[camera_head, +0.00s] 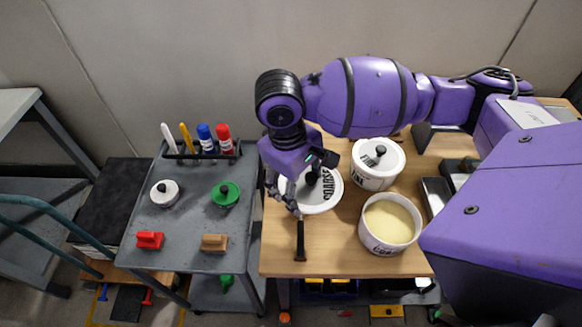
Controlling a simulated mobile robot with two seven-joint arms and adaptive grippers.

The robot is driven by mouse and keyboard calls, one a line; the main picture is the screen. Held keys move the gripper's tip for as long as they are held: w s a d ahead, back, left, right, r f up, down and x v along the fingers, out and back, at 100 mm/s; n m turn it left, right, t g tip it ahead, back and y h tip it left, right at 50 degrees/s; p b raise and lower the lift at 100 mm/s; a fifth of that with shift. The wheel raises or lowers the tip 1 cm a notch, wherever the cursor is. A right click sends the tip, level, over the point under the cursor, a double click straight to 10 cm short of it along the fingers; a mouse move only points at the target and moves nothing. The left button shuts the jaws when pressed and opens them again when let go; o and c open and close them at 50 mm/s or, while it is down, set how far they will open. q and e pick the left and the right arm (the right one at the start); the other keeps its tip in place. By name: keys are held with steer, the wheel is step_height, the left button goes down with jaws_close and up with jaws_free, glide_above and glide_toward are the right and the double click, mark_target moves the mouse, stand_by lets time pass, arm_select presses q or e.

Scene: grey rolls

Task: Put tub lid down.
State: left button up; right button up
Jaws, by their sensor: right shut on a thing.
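A white round tub lid (322,202) with a dark knob and the dark lettering "COARSE" is at the left part of the wooden table (340,255). My right gripper (309,182) is over it and shut on it around the knob; the arm partly hides the grip. I cannot tell whether the lid touches the tabletop. An open white tub (387,246) with pale yellow contents stands to the right of the lid. A second white tub (373,181) with its own lid (391,158) on stands behind it. My left gripper is not in view.
A black-handled tool (300,243) lies in front of the lid. Dark trays (437,193) are right of the tubs. The grey cart (188,234) at left holds markers (205,138), round knobbed items (225,193) and red (150,240) and tan blocks (214,242).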

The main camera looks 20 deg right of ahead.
steer(key=shift+w+d+f, duration=0.2)
steer(key=shift+w, duration=0.05)
steer(key=w+d+f, duration=0.1)
steer(key=w+f, duration=0.2)
steer(key=w, duration=0.1)
steer(key=w+d+f+b, duration=0.1)
steer(key=w+f, duration=0.2)
steer(key=w, duration=0.1)
steer(key=w+d+f+b, duration=0.1)
steer(key=w+f, duration=0.2)
steer(key=w, duration=0.1)
steer(key=shift+w+d, duration=0.15)
steer(key=shift+d, duration=0.15)
steer(key=f, duration=0.3)
steer(key=shift+w+d+f+b, duration=0.15)
steer(key=shift+w+b, duration=0.1)
steer(key=shift+b, duration=0.15)
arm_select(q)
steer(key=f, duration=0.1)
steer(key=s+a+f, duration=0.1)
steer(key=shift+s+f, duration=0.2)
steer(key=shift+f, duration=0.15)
arm_select(e)
steer(key=shift+f, duration=0.15)
steer(key=shift+f, duration=0.15)
steer(key=o, duration=1.1)
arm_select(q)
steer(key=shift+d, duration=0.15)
arm_select(e)
steer(key=shift+o, duration=0.2)
